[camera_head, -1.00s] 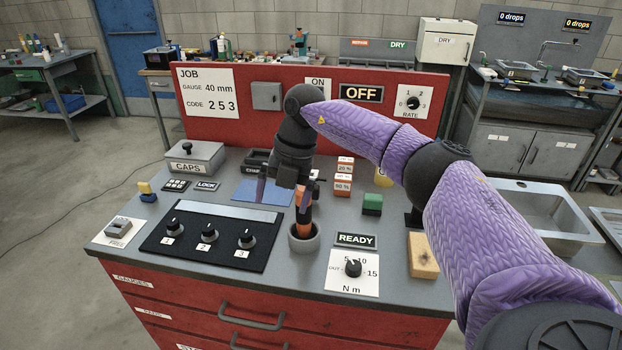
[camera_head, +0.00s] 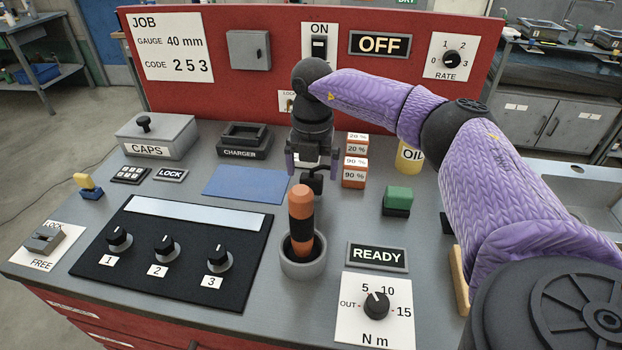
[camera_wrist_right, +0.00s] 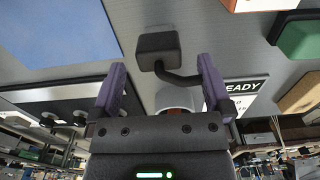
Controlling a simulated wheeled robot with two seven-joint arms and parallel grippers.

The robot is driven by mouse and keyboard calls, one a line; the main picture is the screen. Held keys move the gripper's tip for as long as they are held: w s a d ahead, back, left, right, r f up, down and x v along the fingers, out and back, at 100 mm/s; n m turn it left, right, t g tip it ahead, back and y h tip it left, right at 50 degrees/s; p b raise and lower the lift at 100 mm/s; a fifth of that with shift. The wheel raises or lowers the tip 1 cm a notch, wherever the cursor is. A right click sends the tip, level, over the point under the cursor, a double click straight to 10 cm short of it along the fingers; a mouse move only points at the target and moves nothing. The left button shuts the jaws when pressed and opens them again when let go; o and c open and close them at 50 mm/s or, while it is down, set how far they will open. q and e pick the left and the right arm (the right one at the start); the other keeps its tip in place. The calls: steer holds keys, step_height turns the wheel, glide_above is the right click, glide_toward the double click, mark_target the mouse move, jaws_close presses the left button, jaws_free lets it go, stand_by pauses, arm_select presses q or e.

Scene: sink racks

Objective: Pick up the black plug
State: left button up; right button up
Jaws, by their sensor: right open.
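The black plug (camera_head: 312,182) is a small dark block on the grey bench top, behind the orange-handled tool. In the right wrist view the plug (camera_wrist_right: 158,43) shows whole, with a black cable running from it toward the right finger. My right gripper (camera_head: 312,165) points down just above the plug, purple fingers apart. In the right wrist view the open gripper (camera_wrist_right: 161,72) is empty, with the plug ahead, between and just beyond the fingertip lines. I cannot tell the exact height gap. My left gripper is not in view.
The orange-and-black tool (camera_head: 301,218) stands in a grey cup (camera_head: 303,268) in front of the plug. A blue mat (camera_head: 245,184) lies left. White-and-orange boxes (camera_head: 354,172), a green block (camera_head: 397,198) and an oil container (camera_head: 410,157) stand right. A red panel (camera_head: 225,95) rises behind.

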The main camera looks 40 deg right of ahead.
step_height(320, 180, down, 3)
steer(key=shift+r, duration=0.1)
steer(key=c, duration=1.3)
